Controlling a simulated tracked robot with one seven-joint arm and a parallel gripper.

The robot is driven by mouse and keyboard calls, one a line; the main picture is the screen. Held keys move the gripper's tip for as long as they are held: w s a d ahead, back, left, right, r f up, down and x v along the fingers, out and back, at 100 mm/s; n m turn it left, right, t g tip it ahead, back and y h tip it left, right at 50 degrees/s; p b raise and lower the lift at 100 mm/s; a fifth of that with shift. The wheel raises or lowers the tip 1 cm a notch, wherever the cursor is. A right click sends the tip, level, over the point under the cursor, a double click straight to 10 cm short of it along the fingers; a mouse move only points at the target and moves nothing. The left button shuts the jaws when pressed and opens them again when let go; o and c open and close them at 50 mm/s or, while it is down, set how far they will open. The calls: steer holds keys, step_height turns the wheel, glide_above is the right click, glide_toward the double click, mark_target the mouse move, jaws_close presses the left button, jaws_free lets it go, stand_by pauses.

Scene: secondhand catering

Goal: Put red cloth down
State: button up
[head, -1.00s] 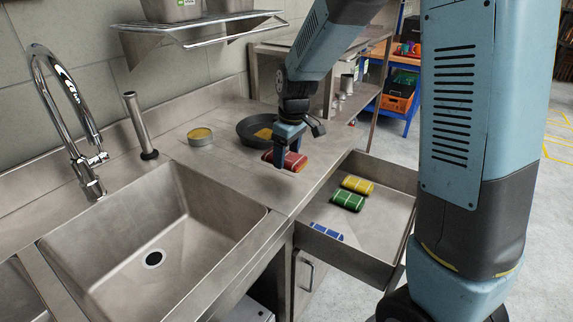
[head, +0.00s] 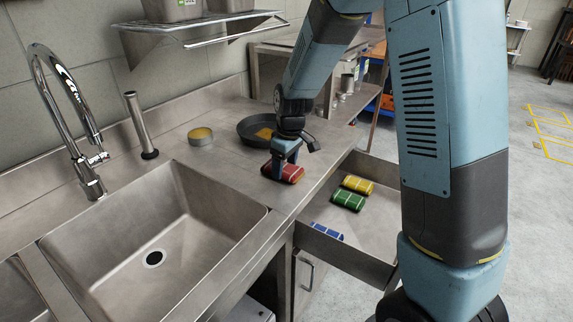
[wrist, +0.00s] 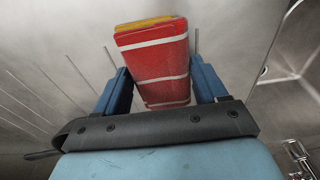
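The red cloth (head: 290,174) is a folded bundle with pale stripes, at the worktop between the sink and the open drawer. It fills the wrist view's middle (wrist: 160,65), with a yellow strip along its far end; I cannot tell whether that is part of it. My gripper (head: 281,163) points down at it. Its blue fingers (wrist: 160,88) stand on either side, close against the cloth, and appear shut on it. The cloth is at or just above the worktop; contact is hidden.
The open drawer (head: 375,215) holds yellow (head: 357,185), green (head: 348,201) and blue (head: 327,231) cloths. The sink (head: 110,225) and tap (head: 75,100) are left. Bare worktop (head: 225,172) lies left of the cloth.

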mark_target(289, 169)
steer(key=o, duration=0.4)
steer(key=shift+o, duration=0.2)
step_height(289, 169, up, 12)
steer(key=d, duration=0.1)
steer(key=s+d+r+m+t, duration=0.3)
steer(key=s+d+r+m, duration=0.2)
steer(key=s+d+r, duration=0.7)
steer(key=s+d+m+t, duration=0.1)
steer(key=s+d+m, duration=0.1)
steer(key=s, duration=0.4)
steer(key=s+d+m+h, duration=0.1)
steer(key=s+d+m, duration=0.2)
steer(key=s, duration=0.4)
steer(key=shift+d+f+t, duration=0.15)
steer(key=shift+d+t, duration=0.1)
steer(key=shift+t, duration=0.15)
steer(key=shift+s, duration=0.1)
steer(key=shift+c, duration=0.2)
